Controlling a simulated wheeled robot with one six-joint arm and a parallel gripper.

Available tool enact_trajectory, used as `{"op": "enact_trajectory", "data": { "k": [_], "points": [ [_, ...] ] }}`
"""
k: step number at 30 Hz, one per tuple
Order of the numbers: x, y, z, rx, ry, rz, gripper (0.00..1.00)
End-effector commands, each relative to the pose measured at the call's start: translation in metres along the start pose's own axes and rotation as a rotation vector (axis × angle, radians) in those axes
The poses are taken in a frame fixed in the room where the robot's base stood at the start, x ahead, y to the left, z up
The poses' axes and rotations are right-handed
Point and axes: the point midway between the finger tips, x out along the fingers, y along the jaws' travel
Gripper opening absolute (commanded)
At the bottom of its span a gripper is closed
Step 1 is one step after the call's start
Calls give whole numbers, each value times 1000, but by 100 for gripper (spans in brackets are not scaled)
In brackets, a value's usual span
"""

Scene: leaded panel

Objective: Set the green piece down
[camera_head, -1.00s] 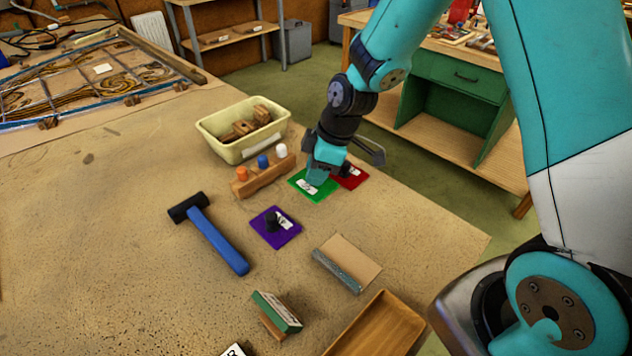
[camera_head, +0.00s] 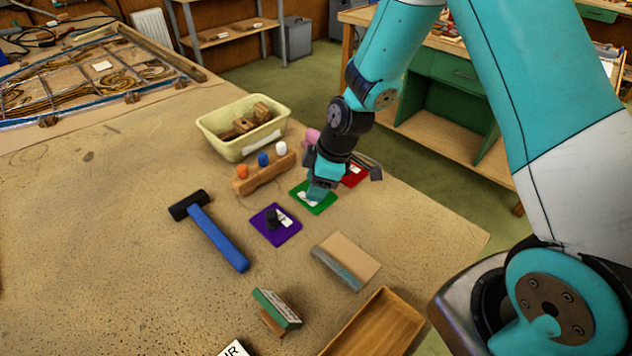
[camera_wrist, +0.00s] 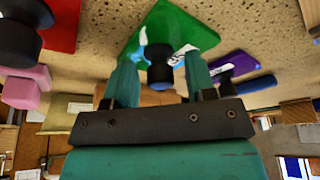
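The green piece (camera_head: 324,207), a flat plate with a white label and a black knob, appears to lie on the tan bench top between the purple piece (camera_head: 265,232) and the red piece (camera_head: 351,180). My gripper (camera_head: 316,192) is low over it and hides part of it in the head view. In the wrist view, the two teal fingers of my gripper (camera_wrist: 161,75) stand either side of the black knob of the green piece (camera_wrist: 170,25), with a gap visible on each side. The purple piece also shows in the wrist view (camera_wrist: 240,66).
A cream bin (camera_head: 232,151) with wooden blocks and a rack (camera_head: 262,176) with coloured pegs stand behind. A blue-handled hammer (camera_head: 222,238) lies left. A tan block (camera_head: 348,254), a green-topped block (camera_head: 280,308) and a wooden tray (camera_head: 375,325) are nearer. A pink object shows behind my gripper.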

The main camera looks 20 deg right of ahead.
Motion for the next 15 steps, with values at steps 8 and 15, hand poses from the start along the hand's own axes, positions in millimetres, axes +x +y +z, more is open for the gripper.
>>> {"op": "enact_trajectory", "data": {
  "k": [8, 15],
  "points": [
    [-14, 1, -1, 0, 2, 4, 51],
    [-64, 2, 0, 0, 2, 8, 51]
  ]
}}
